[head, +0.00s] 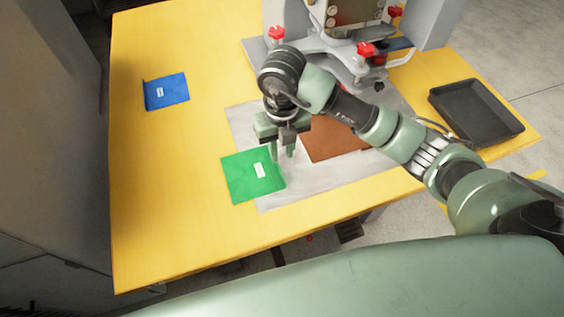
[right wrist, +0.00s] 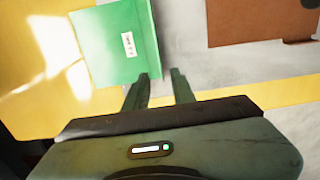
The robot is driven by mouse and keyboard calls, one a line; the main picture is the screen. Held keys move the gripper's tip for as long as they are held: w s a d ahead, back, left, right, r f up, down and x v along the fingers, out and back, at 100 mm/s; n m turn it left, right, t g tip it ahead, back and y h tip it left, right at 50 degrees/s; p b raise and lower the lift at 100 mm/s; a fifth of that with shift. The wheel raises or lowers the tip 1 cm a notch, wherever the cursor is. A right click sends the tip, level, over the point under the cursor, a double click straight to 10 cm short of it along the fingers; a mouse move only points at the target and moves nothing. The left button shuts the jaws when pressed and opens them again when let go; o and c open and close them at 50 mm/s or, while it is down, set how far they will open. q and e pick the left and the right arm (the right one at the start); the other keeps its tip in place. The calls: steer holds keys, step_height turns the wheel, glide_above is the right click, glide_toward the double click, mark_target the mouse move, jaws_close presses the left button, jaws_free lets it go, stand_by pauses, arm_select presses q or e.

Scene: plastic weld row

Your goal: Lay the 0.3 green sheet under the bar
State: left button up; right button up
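The green sheet (head: 250,178) with a white label lies flat, partly on the grey mat and partly on the yellow table. It also shows in the right wrist view (right wrist: 115,45); its label is too small to read surely. My right gripper (head: 282,154) is over the sheet's right edge, pointing down. Its two fingers (right wrist: 160,82) stand apart with nothing between them. The welding machine (head: 340,45) with red knobs stands at the back; I cannot clearly make out its bar, and my right arm hides part of its front. My left gripper is not in view.
A brown sheet (head: 335,142) lies on the grey mat (head: 300,190) in front of the machine, partly behind my right arm. A blue sheet (head: 166,92) with a white label lies at the left. A black tray (head: 478,112) sits at the right. The left table surface is mostly clear.

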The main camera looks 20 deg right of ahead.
step_height(320, 180, up, 4)
steer(key=shift+f, duration=0.15)
stand_by(0.6)
